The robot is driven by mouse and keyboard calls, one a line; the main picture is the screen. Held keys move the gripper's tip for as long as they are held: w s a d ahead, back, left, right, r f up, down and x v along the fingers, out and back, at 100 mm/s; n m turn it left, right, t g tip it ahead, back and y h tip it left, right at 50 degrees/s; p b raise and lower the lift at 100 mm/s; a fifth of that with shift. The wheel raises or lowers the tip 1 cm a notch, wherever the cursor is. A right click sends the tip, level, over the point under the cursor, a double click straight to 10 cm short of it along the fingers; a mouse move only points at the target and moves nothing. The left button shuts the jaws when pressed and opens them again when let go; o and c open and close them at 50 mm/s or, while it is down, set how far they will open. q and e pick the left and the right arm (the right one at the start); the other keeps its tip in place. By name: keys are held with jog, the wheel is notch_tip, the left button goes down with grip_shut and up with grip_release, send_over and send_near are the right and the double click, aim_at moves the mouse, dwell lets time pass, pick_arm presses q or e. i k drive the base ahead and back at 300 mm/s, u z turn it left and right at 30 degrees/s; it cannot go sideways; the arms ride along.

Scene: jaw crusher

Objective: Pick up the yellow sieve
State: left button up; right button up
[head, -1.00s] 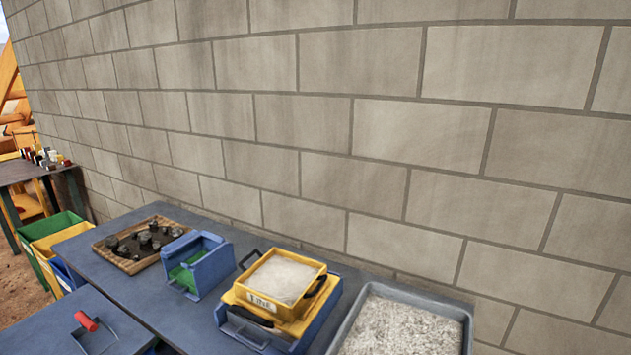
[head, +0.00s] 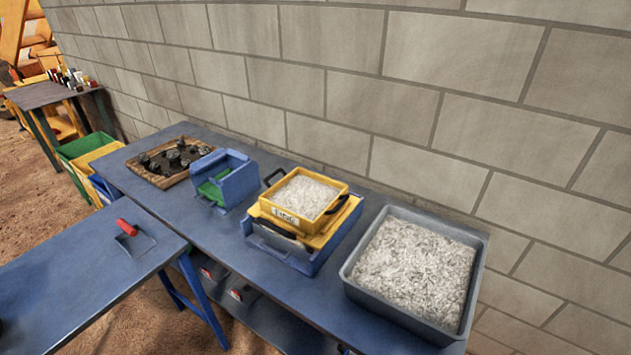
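The yellow sieve (head: 327,222) is a square yellow frame with dark handles and a white label on its front. Pale crushed material lies in it. It sits on a blue and yellow base (head: 283,248) on the blue table, in the middle of the head view. Neither of my grippers shows in the head view.
A grey tray (head: 350,283) of pale gravel stands right of the sieve. A blue bin (head: 235,184) and a wooden tray (head: 136,165) with dark lumps stand left. A nearer blue table (head: 75,290) holds a red-handled tool (head: 128,229). A block wall runs behind.

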aim_at(304, 199)
jog(key=u, duration=1.45)
jog(key=k, duration=1.05)
jog(key=z, duration=1.85)
jog(key=i, duration=0.5)
